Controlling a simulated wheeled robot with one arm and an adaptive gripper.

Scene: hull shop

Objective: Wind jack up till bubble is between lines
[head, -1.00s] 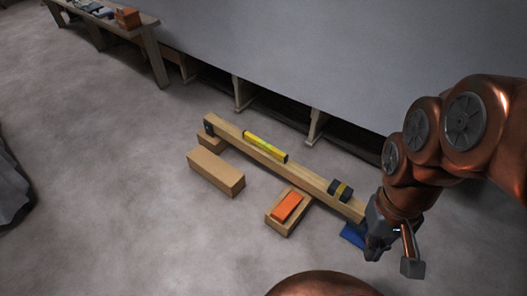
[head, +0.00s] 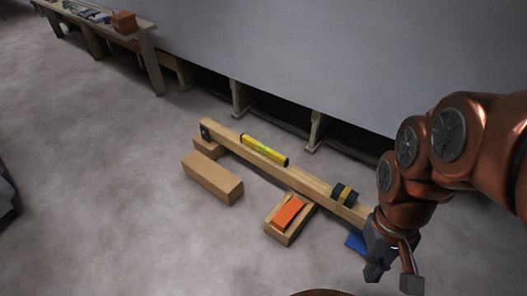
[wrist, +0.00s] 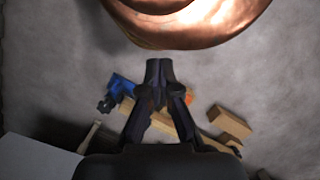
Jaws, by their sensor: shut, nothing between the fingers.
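A yellow spirit level (head: 264,150) lies on top of a long wooden beam (head: 310,183); its bubble is too small to read. A blue thing (head: 356,243), probably the jack, is at the beam's right end, partly hidden by my arm. It also shows in the wrist view as a blue body (wrist: 121,86) with a dark part beside it. My gripper (head: 377,270) is shut and empty, in front of the blue thing in the head view.
An orange wedge (head: 288,212) lies on a wooden block (head: 285,235) beside the beam. Another block (head: 212,178) lies on the floor at left. The grey hull wall stands behind on supports (head: 317,130).

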